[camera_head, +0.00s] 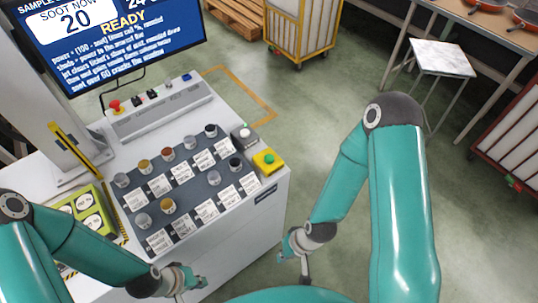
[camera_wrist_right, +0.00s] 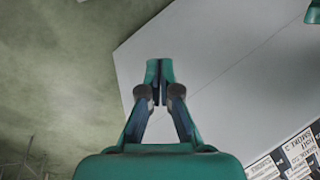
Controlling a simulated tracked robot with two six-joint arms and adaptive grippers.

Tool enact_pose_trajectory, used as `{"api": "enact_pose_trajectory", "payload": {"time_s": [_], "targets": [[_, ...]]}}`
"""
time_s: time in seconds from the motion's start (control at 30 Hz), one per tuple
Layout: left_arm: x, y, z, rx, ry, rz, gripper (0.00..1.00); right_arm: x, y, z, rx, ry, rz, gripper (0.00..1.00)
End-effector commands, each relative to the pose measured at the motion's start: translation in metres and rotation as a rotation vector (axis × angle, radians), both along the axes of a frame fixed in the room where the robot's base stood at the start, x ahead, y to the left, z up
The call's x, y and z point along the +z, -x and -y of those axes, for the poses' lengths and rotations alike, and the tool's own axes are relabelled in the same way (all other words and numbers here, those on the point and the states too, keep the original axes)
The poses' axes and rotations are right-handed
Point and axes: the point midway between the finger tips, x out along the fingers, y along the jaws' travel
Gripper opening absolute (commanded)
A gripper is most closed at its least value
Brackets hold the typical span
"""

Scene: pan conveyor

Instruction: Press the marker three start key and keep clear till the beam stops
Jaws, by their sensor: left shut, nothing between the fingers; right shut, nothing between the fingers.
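A green button on a yellow box (camera_head: 268,160) sits at the right corner of the white console (camera_head: 235,220). I cannot tell from its markings whether it is the marker three start key. A grey box (camera_head: 243,136) with a small green light stands beside it. The screen (camera_head: 110,40) reads "SOOT NOW 20" and "READY"; no beam is visible. My left gripper (camera_head: 198,283) is shut and empty at the console's front. My right gripper (camera_head: 304,282) is shut and empty, right of the console and apart from the button; its closed fingers show in the right wrist view (camera_wrist_right: 160,68).
Several round metal and brown samples with label cards stand on the console's dark panel (camera_head: 190,215). A red mushroom button (camera_head: 115,105) is on the rear control box (camera_head: 160,112). A green-yellow tray (camera_head: 85,212) lies at left. Open floor (camera_head: 300,150) lies right of the console.

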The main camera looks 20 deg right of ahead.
Motion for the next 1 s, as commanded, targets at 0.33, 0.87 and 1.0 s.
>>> {"api": "enact_pose_trajectory", "payload": {"time_s": [0.33, 0.87, 1.0], "targets": [[0.001, 0.000, 0.000, 0.000, 0.000, 0.000, 0.00, 0.022, -0.050, -0.004, 0.152, -0.023, 0.176, 0.00], [0.004, 0.000, 0.000, 0.000, 0.000, 0.000, 0.00, 0.214, -0.244, 0.033, 1.134, 0.368, 0.988, 0.00], [0.004, 0.000, 0.000, 0.000, 0.000, 0.000, 0.00, 0.239, -0.257, 0.042, 1.238, 0.459, 1.043, 0.00]]}}
